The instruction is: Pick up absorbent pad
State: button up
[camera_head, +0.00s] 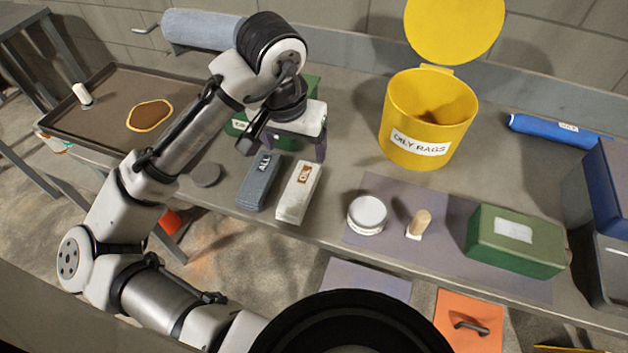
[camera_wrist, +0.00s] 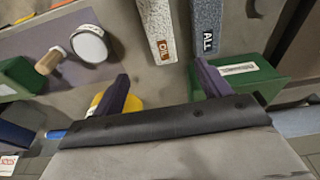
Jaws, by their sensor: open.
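Two long pads lie side by side on the bench: a white one labelled OIL (camera_head: 298,200) and a blue-grey one labelled ALL (camera_head: 259,185). In the wrist view the OIL pad (camera_wrist: 157,20) and the ALL pad (camera_wrist: 207,22) show at the top, partly cut off. Which is the absorbent pad of the task, I cannot tell. My gripper (camera_head: 295,150) is open and empty, above the bench just behind the pads' far ends. Its two fingertips (camera_wrist: 161,72) point toward the pads' labelled ends, apart from them.
A green box (camera_head: 238,124) stands behind and left of my gripper. A yellow OILY RAGS bin (camera_head: 428,125) with its lid up stands to the right. A white round tin (camera_head: 367,214), a wooden-handled tool (camera_head: 420,222) and another green box (camera_head: 514,242) stand right of the pads. A tray (camera_head: 108,112) lies left.

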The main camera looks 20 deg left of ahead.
send_over(299, 188)
jog(key=shift+g, duration=0.3)
jog(key=f, duration=0.5)
jog(key=s+f, duration=0.1)
jog(key=f, duration=0.2)
jog(key=shift+a, duration=0.1)
jog(key=shift+w+f+p, duration=0.25)
jog(key=shift+f+p, duration=0.15)
jog(key=shift+f, duration=1.15)
jog(key=shift+w+f+p, duration=0.2)
jog(key=shift+f+p, duration=0.15)
jog(key=shift+f, duration=1.15)
jog(key=c, duration=1.1)
jog(key=shift+o, duration=0.2)
